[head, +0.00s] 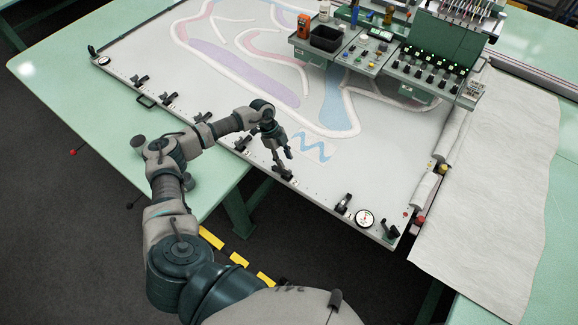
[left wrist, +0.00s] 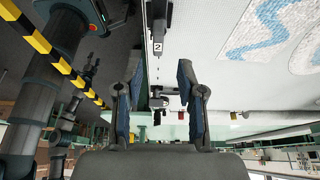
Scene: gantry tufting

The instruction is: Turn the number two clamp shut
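The number two clamp (left wrist: 159,18) is a dark clamp at the top of the left wrist view, with a white label (left wrist: 158,46) reading 2. In the head view the dark clamp (head: 282,173) just below my left gripper (head: 284,153) appears to be the same one; its number is not legible there. In the left wrist view the two fingers of my left gripper (left wrist: 158,78) are apart with nothing held between them. I cannot tell whether the fingers touch the clamp, or how its handle is turned. My right gripper is out of view.
Other dark clamps (head: 203,118) line the near edge of the white frame (head: 310,183). A round dial (head: 364,218) and another clamp (head: 343,203) are to the right. A control console (head: 345,50) stands over the far side. White cloth (head: 495,195) hangs at right.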

